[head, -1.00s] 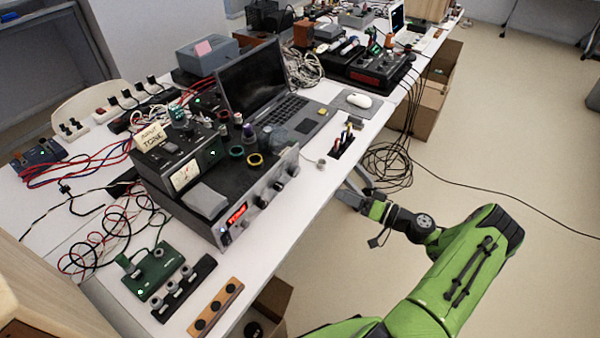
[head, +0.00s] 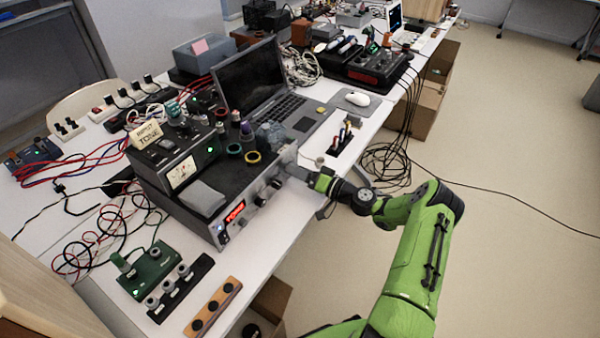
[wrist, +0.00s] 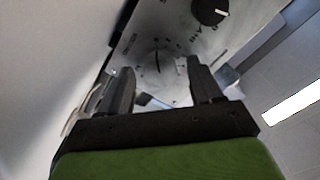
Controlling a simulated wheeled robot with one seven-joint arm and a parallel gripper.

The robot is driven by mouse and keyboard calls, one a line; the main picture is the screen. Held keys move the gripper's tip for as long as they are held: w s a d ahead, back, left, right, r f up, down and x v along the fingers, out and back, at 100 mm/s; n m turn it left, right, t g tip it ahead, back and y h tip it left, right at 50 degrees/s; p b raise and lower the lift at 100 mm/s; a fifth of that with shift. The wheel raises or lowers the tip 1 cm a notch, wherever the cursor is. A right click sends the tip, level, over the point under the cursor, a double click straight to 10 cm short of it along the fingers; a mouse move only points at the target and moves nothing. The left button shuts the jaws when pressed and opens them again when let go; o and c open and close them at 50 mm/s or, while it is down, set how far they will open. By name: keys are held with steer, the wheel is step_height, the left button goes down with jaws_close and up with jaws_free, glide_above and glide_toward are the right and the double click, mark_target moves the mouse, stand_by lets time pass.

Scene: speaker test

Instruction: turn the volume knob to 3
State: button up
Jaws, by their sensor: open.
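The grey amplifier (head: 222,215) with a red lit display stands at the table's front edge. Dark knobs (head: 260,200) sit along its front panel. My gripper (head: 290,170) is at the right end of this panel. In the wrist view its two dark fingers (wrist: 160,68) are open and point at the panel. Between the fingertips is a round silvery knob (wrist: 158,58) with a dark pointer line and a printed scale around it. A black knob (wrist: 210,12) with a white line is above and to the right. I cannot read the labels or numbers, so I cannot tell which is volume.
A laptop (head: 250,75) stands behind the amplifier. Coloured rings and a grey block (head: 203,198) lie on top of the amplifier. A small rack of coloured plugs (head: 345,135) is just beyond my gripper.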

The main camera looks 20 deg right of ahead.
steer(key=c, duration=1)
steer(key=shift+c, duration=0.2)
steer(key=shift+m, duration=0.3)
steer(key=m, duration=0.3)
steer(key=shift+m+b, duration=0.3)
steer(key=shift+b, duration=0.1)
steer(key=m, duration=0.3)
steer(key=shift+m, duration=0.3)
steer(key=m, duration=0.4)
steer(key=shift+p, duration=0.3)
steer(key=shift+f+m+p, duration=0.1)
steer(key=shift+m+p, duration=0.2)
steer(key=shift+m, duration=1.9)
